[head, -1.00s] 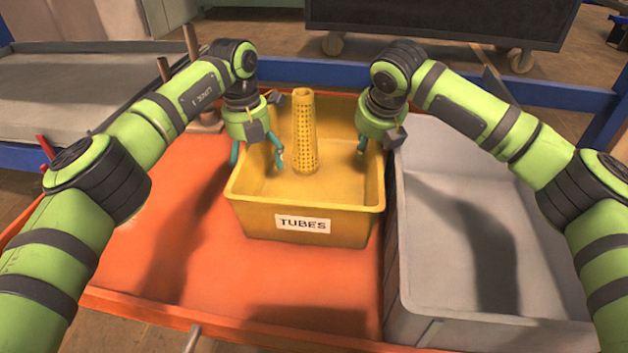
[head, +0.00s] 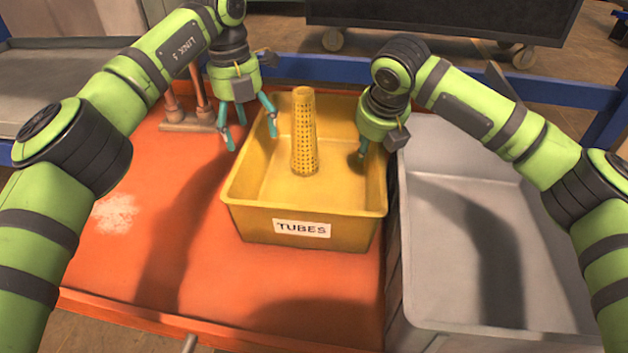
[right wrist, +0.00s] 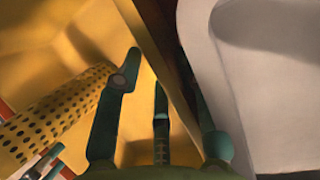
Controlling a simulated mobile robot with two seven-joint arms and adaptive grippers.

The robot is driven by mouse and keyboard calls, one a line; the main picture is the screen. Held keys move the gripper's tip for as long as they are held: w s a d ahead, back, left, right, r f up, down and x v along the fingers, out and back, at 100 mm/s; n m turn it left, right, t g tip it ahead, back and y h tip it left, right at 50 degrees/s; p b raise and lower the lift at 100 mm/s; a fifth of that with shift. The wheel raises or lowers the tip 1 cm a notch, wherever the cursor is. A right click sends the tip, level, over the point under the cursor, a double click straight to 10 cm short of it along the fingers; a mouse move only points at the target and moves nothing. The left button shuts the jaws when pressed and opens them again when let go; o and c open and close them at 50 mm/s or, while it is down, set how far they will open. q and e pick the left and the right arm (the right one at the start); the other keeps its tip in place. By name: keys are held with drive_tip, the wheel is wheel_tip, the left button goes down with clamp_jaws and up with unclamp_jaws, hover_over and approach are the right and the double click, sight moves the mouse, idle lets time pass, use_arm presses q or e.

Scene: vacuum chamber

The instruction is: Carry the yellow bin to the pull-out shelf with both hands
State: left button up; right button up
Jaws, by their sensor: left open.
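The yellow bin (head: 250,222), labelled TUBES, stands on the orange tabletop (head: 110,270) with an upright perforated yellow tube (head: 304,135) inside. My left gripper (head: 250,132) is open and empty, above and beside the bin's left far rim. My right gripper (head: 364,150) is at the bin's right wall. In the right wrist view its fingers (right wrist: 165,100) straddle the wall of the bin (right wrist: 60,40), some inside and one outside; whether they clamp it is unclear. I cannot say for certain which surface is the pull-out shelf.
A large grey tub (head: 440,270) stands close against the bin's right side. A stand with posts (head: 188,120) is behind the left gripper. A grey tray surface (head: 60,85) lies at the far left, and a blue frame (head: 320,68) runs along the back. The orange top is clear front left.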

drive_tip(key=shift+t, duration=0.3)
drive_tip(key=v, duration=0.5)
drive_tip(key=w+v, duration=0.1)
drive_tip(key=v, duration=0.1)
drive_tip(key=shift+s+d+r, duration=0.15)
drive_tip(key=shift+r, duration=0.45)
